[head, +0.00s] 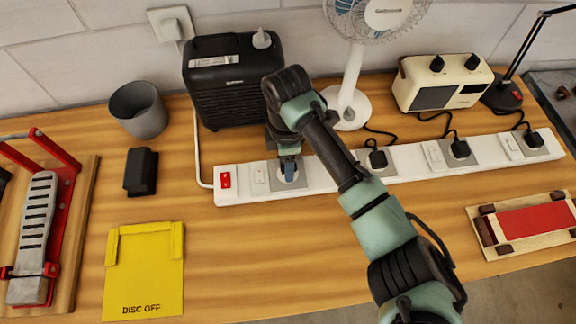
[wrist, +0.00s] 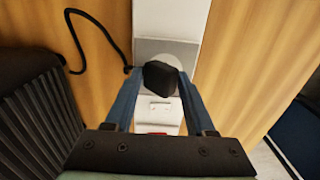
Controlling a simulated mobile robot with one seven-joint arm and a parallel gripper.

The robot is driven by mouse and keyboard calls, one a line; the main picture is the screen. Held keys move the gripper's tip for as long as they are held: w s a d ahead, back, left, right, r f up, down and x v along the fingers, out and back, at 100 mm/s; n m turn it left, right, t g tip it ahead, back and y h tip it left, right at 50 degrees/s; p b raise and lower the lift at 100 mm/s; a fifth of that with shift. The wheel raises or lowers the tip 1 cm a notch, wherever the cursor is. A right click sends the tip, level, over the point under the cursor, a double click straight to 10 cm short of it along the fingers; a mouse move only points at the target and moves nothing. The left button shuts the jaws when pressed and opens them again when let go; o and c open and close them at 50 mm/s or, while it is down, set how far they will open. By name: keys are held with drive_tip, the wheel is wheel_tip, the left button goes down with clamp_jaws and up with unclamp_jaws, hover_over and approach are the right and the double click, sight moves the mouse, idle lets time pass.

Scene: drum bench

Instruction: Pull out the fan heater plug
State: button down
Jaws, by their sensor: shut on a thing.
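The fan heater (head: 232,85) is the black ribbed box at the back, and its ribbed side shows in the wrist view (wrist: 38,115). My gripper (head: 289,174) is over the first socket of the white power strip (head: 330,181). In the wrist view its blue fingers are shut on a black plug (wrist: 160,77), one on each side. A black cord (wrist: 76,40) loops from the plug toward the heater's side. The plug lies over the round socket (wrist: 172,62); I cannot tell how deep it sits. In the head view my gripper hides it.
Other black plugs (head: 378,159), (head: 460,148) and (head: 534,139) sit along the strip. A red switch (head: 226,179) is at its left end. The white fan (head: 353,100) and a radio (head: 445,82) stand behind. A yellow "DISC OFF" pad (head: 145,275) lies front left.

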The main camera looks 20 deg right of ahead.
drive_tip(key=shift+r+p, duration=2.5)
drive_tip(key=shift+r, duration=0.25)
drive_tip(key=shift+w, duration=0.1)
